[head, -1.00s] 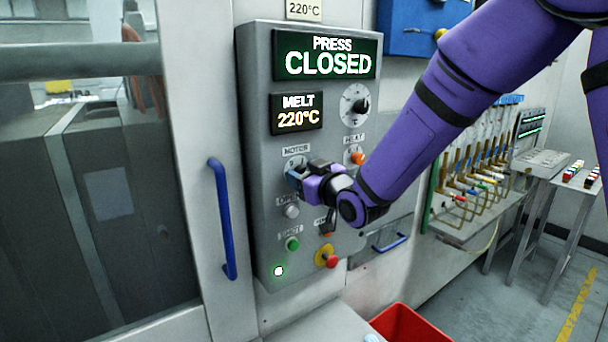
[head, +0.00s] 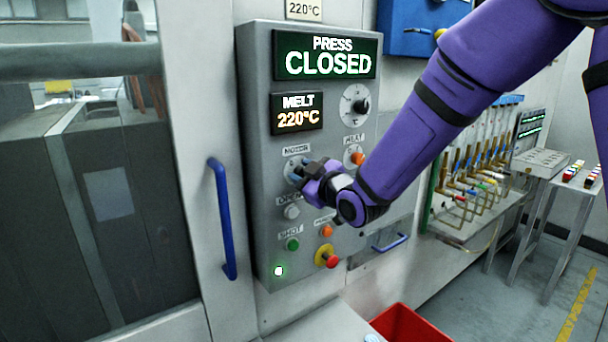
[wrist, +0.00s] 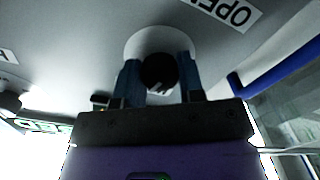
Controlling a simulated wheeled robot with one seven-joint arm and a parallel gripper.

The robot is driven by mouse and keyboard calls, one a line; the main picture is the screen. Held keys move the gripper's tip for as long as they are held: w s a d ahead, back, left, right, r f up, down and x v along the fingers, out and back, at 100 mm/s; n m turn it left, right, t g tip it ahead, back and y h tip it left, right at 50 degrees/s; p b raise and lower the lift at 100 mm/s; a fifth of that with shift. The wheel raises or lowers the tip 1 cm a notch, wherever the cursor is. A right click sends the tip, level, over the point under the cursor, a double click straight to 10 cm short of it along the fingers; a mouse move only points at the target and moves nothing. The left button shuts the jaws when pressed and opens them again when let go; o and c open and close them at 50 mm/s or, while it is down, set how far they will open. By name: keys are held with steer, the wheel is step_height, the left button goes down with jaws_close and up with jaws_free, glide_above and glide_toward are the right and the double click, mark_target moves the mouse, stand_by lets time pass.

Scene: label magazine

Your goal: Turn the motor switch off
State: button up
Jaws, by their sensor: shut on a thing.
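The motor switch (wrist: 158,72) is a black knob on a round pale plate (head: 292,162) under the MOTOR label (head: 296,150) on the grey control panel (head: 255,130). My gripper (head: 297,172) is at this switch, coming in from the right, and hides most of the knob in the head view. In the wrist view my gripper (wrist: 160,85) has one blue-grey finger on each side of the knob, shut on it. The OPEN label shows close beside it in the wrist view (wrist: 228,10). The pointer direction of the switch is hard to read.
Below the gripper are a white button (head: 291,212), a green button (head: 292,244) and a red emergency button (head: 331,262). The HEAT knob (head: 358,159) is orange, up and right. A blue door handle (head: 222,218) stands at left. A red bin (head: 408,325) is below.

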steer(key=n, duration=0.4)
steer(key=shift+n, duration=0.3)
steer(key=n, duration=0.4)
steer(key=shift+n, duration=0.3)
steer(key=shift+f, duration=0.1)
steer(key=o, duration=0.9)
steer(key=shift+s, duration=0.1)
steer(key=v, duration=1)
steer(key=shift+s+d, duration=0.2)
steer(key=shift+s, duration=0.1)
